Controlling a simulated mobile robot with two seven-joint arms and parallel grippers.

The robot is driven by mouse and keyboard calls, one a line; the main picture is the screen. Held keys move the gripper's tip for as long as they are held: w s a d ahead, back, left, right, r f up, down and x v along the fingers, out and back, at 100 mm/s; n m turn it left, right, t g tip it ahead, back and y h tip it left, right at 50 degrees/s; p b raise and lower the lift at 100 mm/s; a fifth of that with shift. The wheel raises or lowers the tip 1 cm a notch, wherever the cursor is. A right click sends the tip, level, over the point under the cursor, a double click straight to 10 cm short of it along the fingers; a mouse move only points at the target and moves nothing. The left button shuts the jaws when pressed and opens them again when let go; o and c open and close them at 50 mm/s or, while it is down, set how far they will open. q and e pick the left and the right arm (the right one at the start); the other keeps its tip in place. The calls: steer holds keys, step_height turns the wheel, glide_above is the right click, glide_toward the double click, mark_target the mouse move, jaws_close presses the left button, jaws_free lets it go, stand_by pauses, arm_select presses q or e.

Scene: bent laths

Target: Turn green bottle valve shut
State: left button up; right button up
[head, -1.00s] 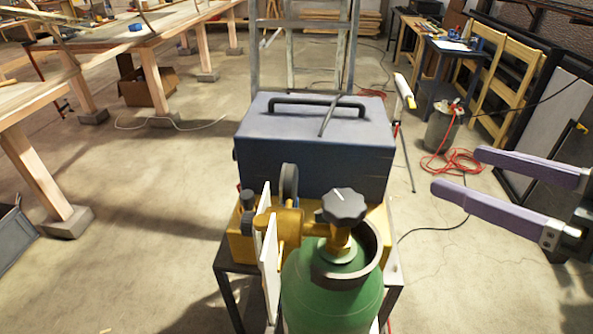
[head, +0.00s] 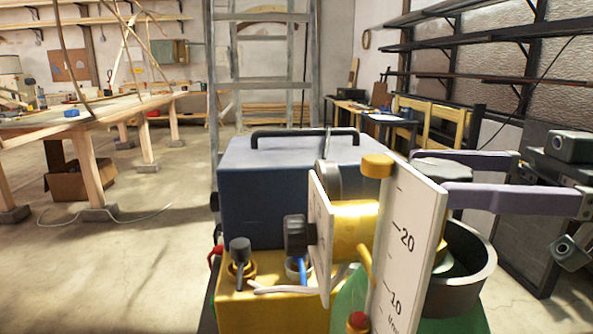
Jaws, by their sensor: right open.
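The green bottle (head: 460,322) shows low at the right, largely hidden behind a white scale plate. A dark grey collar (head: 475,272) rings its top. My right gripper (head: 452,177) is open, with purple fingers coming in from the right. One finger lies on the far side of the knob and the other on the near side. Whether they touch it I cannot tell. The knob's pointer mark cannot be seen. My left gripper is not in view.
The white scale plate (head: 405,250) stands close in front of the valve. A yellow block with fittings (head: 265,308) and a blue-grey box (head: 262,190) are to the left. A ladder (head: 225,80) stands behind. Workbenches (head: 100,115) are at the far left.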

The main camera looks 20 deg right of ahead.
steer(key=shift+x, duration=2.35)
